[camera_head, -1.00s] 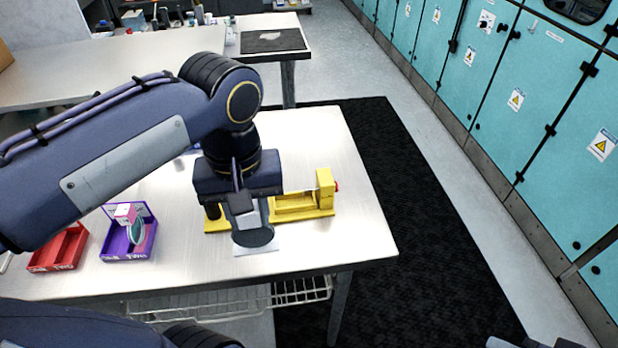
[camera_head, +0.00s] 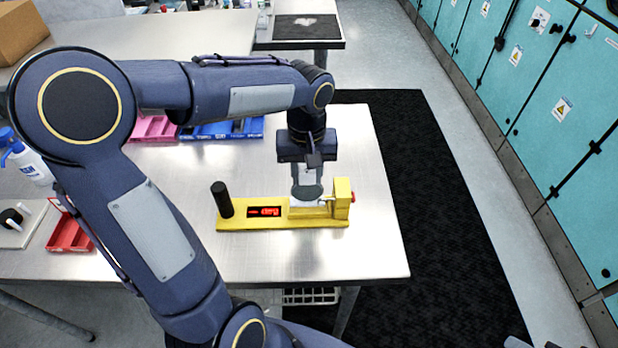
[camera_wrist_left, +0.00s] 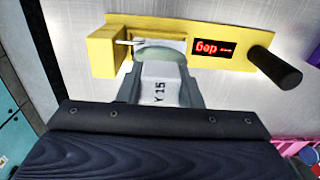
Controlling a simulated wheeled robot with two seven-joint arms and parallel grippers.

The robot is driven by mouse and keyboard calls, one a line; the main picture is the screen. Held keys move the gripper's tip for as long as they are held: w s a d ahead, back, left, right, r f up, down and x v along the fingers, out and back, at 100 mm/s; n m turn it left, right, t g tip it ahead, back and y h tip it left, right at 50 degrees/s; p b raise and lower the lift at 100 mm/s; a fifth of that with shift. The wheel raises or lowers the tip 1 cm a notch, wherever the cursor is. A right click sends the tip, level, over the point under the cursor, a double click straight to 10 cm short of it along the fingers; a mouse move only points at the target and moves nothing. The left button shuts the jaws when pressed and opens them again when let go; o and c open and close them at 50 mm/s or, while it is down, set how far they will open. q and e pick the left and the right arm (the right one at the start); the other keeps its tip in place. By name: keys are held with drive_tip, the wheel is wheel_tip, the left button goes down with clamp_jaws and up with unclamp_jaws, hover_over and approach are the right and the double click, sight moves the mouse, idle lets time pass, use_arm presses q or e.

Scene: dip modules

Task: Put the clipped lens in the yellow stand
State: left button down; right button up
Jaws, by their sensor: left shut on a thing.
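My left gripper (camera_head: 307,180) is shut on the clipped lens, fingers pointing down. The clipped lens is a greenish lens (camera_wrist_left: 158,52) in a white clip (camera_wrist_left: 160,86) marked "Y 15". The yellow stand (camera_head: 270,224) lies on the steel table, with a black post at its left and a raised yellow block at its right in the head view. The lens (camera_head: 307,192) is over the stand's right part, close to the block. In the left wrist view the stand (camera_wrist_left: 205,33) has a lit red display reading "Gap". Whether the lens touches the stand is unclear.
A red bin (camera_head: 70,235) stands at the table's left. Pink (camera_head: 153,128) and blue (camera_head: 222,130) bins are behind my left arm. A white bottle (camera_head: 28,165) is at far left. The table in front of the stand is bare.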

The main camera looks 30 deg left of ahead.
sight(309, 183)
use_arm(q)
drive_tip(key=shift+w+a+f, duration=0.1)
drive_tip(key=shift+w+f, duration=0.35)
drive_tip(key=shift+f, duration=0.1)
drive_tip(key=shift+w+f, duration=0.1)
drive_tip(key=shift+f, duration=1.6)
drive_tip(key=shift+f, duration=0.1)
drive_tip(key=shift+f, duration=0.15)
drive_tip(key=c, duration=1)
unclamp_jaws()
